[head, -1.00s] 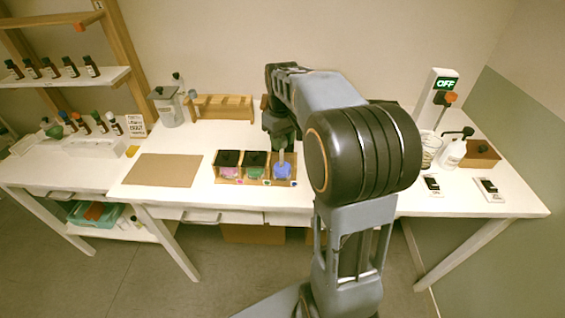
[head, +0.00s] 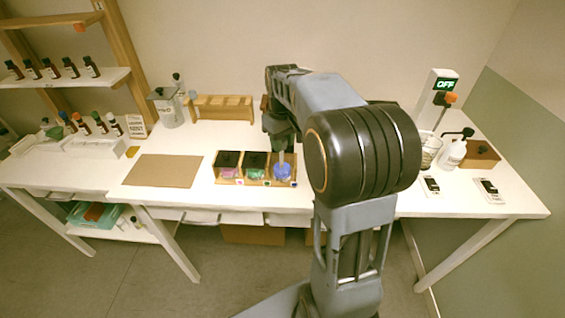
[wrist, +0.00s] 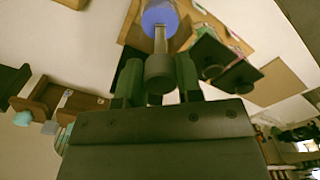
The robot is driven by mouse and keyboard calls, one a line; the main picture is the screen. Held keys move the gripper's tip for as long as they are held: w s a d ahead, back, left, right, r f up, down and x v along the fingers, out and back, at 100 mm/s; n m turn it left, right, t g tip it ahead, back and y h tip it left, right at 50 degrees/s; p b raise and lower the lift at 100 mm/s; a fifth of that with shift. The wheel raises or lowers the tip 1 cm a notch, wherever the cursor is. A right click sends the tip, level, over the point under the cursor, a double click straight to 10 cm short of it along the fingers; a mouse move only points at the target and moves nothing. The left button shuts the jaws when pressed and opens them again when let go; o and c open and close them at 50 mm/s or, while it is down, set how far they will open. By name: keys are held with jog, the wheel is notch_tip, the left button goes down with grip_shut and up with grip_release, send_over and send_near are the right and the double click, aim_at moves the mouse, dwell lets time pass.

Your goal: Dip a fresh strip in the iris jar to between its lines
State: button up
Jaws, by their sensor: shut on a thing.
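The open jar with blue contents (head: 283,173) is the rightmost of three jars in a wooden holder; I take it as the iris jar, though its label is not readable. My gripper (head: 281,141) is above it, partly hidden behind my arm. In the wrist view my gripper (wrist: 159,78) has its green fingers on both sides of a grey cylindrical grip. A pale narrow strip (wrist: 160,40) extends from this grip to the blue jar (wrist: 160,17). Its tip overlaps the blue; the depth and any lines on it cannot be made out.
The pink jar (head: 229,174) and green jar (head: 254,174) stand left of the blue one under black lids. A brown mat (head: 163,171) lies further left. A wooden rack (head: 222,108) stands behind. Bottles and a beaker (head: 430,152) stand at right.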

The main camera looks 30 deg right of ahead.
jog(key=shift+r, duration=0.15)
dwell(0.3)
jog(key=shift+r+p, duration=2.55)
jog(key=shift+r, duration=0.25)
